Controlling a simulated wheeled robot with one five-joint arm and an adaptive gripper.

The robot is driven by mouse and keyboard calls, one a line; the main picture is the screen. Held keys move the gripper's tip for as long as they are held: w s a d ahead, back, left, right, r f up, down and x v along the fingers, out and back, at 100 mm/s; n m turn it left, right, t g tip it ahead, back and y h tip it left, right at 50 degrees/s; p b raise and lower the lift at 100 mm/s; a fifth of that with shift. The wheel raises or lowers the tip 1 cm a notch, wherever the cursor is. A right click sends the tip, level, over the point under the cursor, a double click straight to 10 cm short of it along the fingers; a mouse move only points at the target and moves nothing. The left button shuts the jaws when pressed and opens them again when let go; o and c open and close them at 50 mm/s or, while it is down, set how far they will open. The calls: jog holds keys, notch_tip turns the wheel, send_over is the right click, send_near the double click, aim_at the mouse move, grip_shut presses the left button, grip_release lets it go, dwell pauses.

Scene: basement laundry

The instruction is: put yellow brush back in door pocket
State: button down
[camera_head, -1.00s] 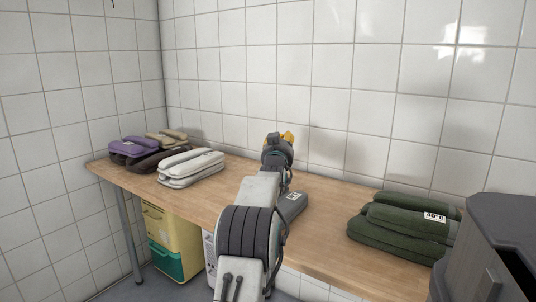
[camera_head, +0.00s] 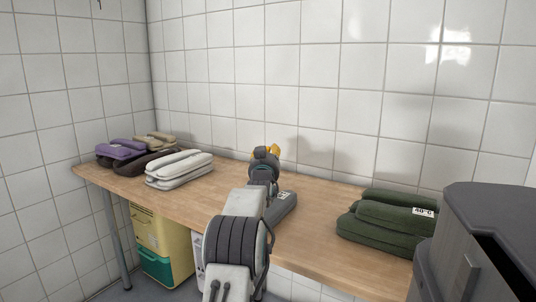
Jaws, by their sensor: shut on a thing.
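The yellow brush (camera_head: 275,153) shows only as a small yellow piece at the far end of my arm. My gripper (camera_head: 267,156) is shut on it, above the back part of the wooden table. The gripper and arm hide most of the brush, and the fingertips are hardly seen. I see no door pocket in this view.
A wooden table (camera_head: 318,225) runs along the tiled wall. Folded white (camera_head: 180,169), purple (camera_head: 121,150) and green (camera_head: 385,225) cloths lie on it. A grey item (camera_head: 282,207) lies beside my arm. A yellow bin (camera_head: 148,228) stands below. A dark grey cabinet (camera_head: 488,230) is close at right.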

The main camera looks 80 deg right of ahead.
jog(key=shift+f, duration=0.15)
jog(key=c, duration=1)
grip_release()
jog(key=shift+r, duration=0.2)
jog(key=shift+s+a+f+p, duration=0.3)
jog(key=shift+a+p, duration=0.45)
jog(key=shift+a, duration=1.2)
jog(key=shift+s+a+f+p, duration=0.25)
jog(key=shift+a+p, duration=0.55)
jog(key=shift+a, duration=1.2)
jog(key=shift+s+a+f+p, duration=0.3)
jog(key=shift+a+p, duration=0.45)
jog(key=shift+a, duration=1.2)
